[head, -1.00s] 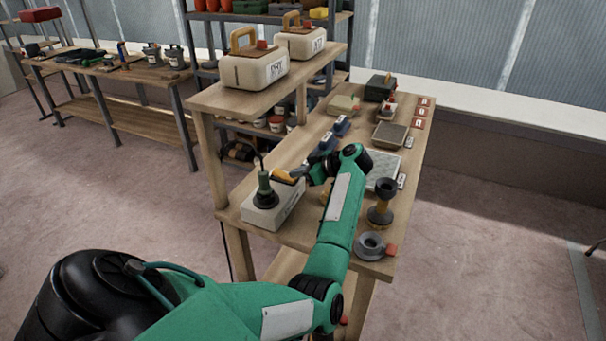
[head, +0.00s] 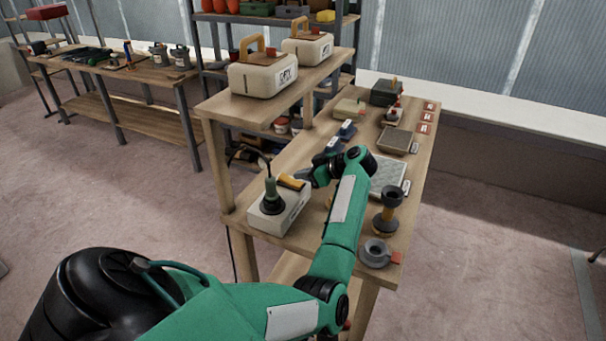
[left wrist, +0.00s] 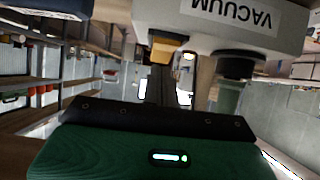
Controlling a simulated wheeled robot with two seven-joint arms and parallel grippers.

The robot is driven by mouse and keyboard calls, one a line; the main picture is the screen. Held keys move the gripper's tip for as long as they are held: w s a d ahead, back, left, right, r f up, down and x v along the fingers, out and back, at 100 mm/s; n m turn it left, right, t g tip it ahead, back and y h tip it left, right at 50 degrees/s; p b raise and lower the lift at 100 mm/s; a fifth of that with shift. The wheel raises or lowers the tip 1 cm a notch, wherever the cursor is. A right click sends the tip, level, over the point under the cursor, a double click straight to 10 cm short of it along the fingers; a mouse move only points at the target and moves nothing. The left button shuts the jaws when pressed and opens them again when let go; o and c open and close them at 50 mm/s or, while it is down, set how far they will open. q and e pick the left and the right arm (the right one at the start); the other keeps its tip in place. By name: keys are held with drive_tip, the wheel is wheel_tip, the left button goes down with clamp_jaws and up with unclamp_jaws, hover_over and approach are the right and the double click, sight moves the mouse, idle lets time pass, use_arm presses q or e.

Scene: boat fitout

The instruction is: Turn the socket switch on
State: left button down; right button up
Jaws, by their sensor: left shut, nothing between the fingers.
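The socket box (head: 268,222) is a pale block on the near left corner of the bench, and the left wrist view shows its upside-down VACUUM label (left wrist: 232,12). A green and black plug (head: 271,197) stands upright on it, with a cable running behind. An orange switch (head: 291,182) sits on the box beside the plug; it also shows in the left wrist view (left wrist: 167,44). My left gripper (head: 306,176) is shut and empty at the switch's right end. In the left wrist view its fingers (left wrist: 168,84) point at the switch; contact is unclear. My right gripper is not in view.
A raised shelf (head: 215,104) with two cream cases stands behind the socket box. Trays and small boxes fill the bench farther back.

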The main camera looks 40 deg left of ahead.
use_arm(q)
drive_tip(key=b+v, duration=0.1)
drive_tip(key=v, duration=0.6)
drive_tip(key=shift+d+r+b, duration=0.15)
drive_tip(key=shift+d+b, duration=0.1)
drive_tip(key=shift+b, duration=0.1)
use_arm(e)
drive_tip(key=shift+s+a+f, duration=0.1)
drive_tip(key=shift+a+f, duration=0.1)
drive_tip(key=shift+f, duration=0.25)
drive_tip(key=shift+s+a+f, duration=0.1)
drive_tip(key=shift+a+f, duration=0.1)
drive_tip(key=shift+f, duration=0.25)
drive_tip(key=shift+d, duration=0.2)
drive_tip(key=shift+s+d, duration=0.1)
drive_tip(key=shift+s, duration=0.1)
